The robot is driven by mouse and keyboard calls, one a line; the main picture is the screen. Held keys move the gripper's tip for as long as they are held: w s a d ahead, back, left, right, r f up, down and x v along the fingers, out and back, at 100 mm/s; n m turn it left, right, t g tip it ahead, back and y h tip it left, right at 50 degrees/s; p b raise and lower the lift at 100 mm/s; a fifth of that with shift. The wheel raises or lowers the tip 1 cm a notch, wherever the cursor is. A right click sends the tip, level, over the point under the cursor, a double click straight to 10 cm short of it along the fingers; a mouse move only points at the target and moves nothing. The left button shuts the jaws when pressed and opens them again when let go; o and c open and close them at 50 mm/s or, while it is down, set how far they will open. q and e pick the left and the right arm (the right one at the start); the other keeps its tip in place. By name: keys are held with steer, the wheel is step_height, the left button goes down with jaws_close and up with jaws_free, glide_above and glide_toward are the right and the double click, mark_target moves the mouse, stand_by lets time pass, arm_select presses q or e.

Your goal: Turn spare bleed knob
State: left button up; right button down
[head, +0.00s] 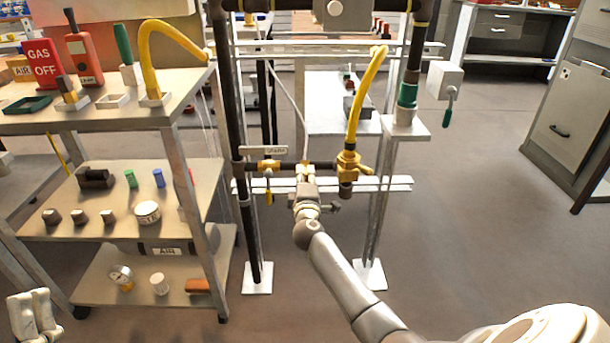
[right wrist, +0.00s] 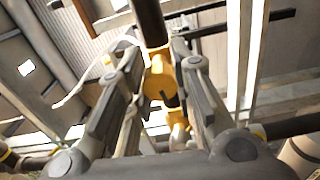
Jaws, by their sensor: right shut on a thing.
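A black pipe frame carries brass valves on its lower cross pipe. A small label (head: 263,149), which seems to read SPARE, sits above a brass valve (head: 268,166) with a hanging yellow handle (head: 268,188). My right gripper (head: 306,181) is at the brass fitting right of that valve, on the middle of the cross pipe. In the right wrist view its two fingers (right wrist: 157,72) stand on both sides of a yellow brass part (right wrist: 158,87) and are shut on it. The gripper hides most of this part in the head view. My left gripper (head: 35,315) is at the lower left, away from the frame.
A larger brass valve (head: 348,165) with a yellow hose (head: 368,88) is close right of my right gripper. A cart (head: 120,115) with tools and fittings stands left. A grey cabinet (head: 572,110) stands right. Open floor lies between frame and cabinet.

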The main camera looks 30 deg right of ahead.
arm_select(q)
steer(key=shift+w+f+g+y, duration=0.3)
steer(key=shift+w+f+g, duration=0.1)
steer(key=shift+w+f, duration=0.25)
arm_select(e)
steer(key=shift+s+f+n, duration=0.1)
steer(key=shift+f+n, duration=0.1)
steer(key=shift+n, duration=0.3)
steer(key=c, duration=1.2)
jaws_free()
steer(key=shift+d+r, duration=0.1)
arm_select(q)
steer(key=shift+d, duration=0.1)
arm_select(e)
steer(key=v, duration=1.2)
